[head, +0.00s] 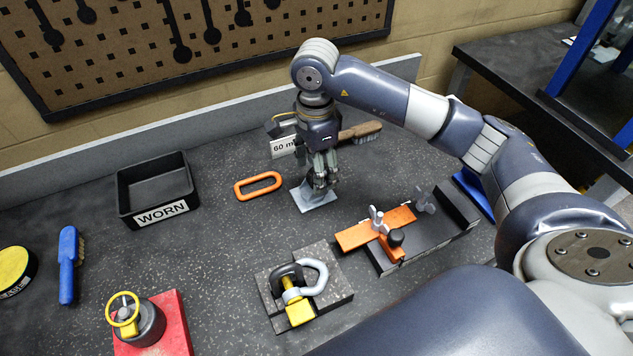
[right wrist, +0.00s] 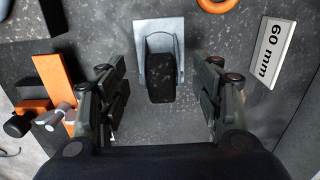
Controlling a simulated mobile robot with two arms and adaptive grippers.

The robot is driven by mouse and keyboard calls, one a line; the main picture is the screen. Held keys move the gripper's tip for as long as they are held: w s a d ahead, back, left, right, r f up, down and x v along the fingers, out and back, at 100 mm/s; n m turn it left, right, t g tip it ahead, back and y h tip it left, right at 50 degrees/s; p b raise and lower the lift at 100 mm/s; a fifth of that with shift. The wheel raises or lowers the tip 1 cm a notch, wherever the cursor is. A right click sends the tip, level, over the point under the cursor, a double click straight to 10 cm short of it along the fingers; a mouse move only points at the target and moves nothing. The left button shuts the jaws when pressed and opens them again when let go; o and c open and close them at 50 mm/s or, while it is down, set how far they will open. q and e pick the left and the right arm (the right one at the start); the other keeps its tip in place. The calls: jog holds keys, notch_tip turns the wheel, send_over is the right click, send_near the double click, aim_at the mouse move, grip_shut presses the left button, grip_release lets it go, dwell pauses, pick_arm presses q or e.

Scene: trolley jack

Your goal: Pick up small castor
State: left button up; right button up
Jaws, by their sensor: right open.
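The small castor (head: 318,200) lies on the dark worktop below my right gripper (head: 322,178). Its grey mounting plate shows in the head view, and the gripper hides much of the rest. In the right wrist view the castor (right wrist: 160,33) shows a grey plate and fork with a black wheel facing the camera. My right gripper (right wrist: 160,88) is open and empty, with one finger on each side of the wheel and a visible gap to both. Whether the fingertips reach down beside the wheel is hard to tell. My left gripper is not in view.
A "60 mm" label (head: 284,147) and a wooden brush (head: 360,131) lie behind the gripper. An orange ring (head: 257,185) is to the left, beside a black "WORN" tray (head: 125,200). An orange clamp fixture (head: 362,234) stands to the right and a shackle block (head: 262,285) in front.

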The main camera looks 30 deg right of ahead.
notch_tip(320, 180, down, 5)
jog(key=shift+d+r+p, duration=0.1)
jog(key=shift+d+p, duration=0.05)
jog(key=shift+p, duration=0.9)
jog(key=shift+f, duration=0.3)
jog(key=shift+w, duration=0.1)
jog(key=c, duration=1.4)
